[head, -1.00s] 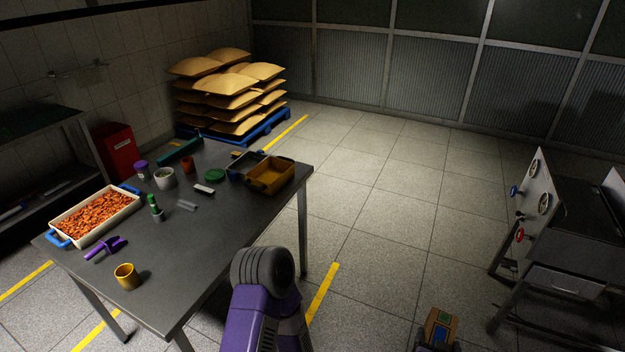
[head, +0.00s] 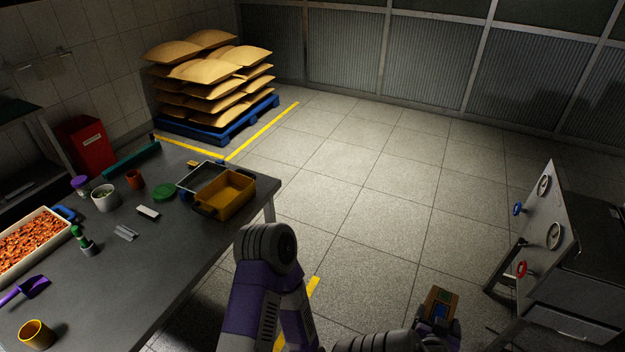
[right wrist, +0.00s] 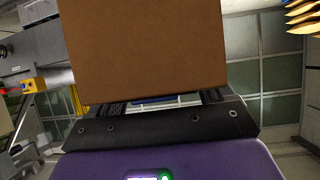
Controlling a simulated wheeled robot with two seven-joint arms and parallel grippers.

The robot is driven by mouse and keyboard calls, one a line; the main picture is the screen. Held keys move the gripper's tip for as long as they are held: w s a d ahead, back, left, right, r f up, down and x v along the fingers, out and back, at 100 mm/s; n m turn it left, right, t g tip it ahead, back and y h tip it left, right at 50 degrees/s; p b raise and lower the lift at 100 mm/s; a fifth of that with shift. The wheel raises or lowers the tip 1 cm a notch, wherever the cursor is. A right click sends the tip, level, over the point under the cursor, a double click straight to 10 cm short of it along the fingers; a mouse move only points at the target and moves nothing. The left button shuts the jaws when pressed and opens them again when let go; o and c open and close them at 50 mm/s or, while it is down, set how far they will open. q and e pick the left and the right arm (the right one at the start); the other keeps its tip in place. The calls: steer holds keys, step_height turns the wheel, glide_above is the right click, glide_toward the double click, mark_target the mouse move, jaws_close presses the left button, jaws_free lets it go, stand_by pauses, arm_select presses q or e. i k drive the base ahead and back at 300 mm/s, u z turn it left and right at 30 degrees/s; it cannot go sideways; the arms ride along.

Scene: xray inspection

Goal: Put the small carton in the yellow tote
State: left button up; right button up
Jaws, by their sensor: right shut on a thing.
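The small brown carton (head: 439,302) is held in my right gripper (head: 438,320) at the lower right of the head view, above the floor and away from the table. In the right wrist view the carton (right wrist: 148,45) fills the top middle, with my right gripper (right wrist: 155,115) shut on it. The yellow tote (head: 236,199) sits at the right far corner of the table and looks empty in its visible part. My left gripper is not in view.
The metal table (head: 170,255) holds a grey tray (head: 190,182) beside the tote, an orange-filled bin (head: 62,226), cups and tools. A machine with valve handles (head: 545,235) stands at right. Stacked sacks (head: 210,75) stand on a blue pallet. The floor between is clear.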

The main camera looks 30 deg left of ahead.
mark_target(228, 201)
steer(key=i, duration=2)
steer(key=u, duration=3.3)
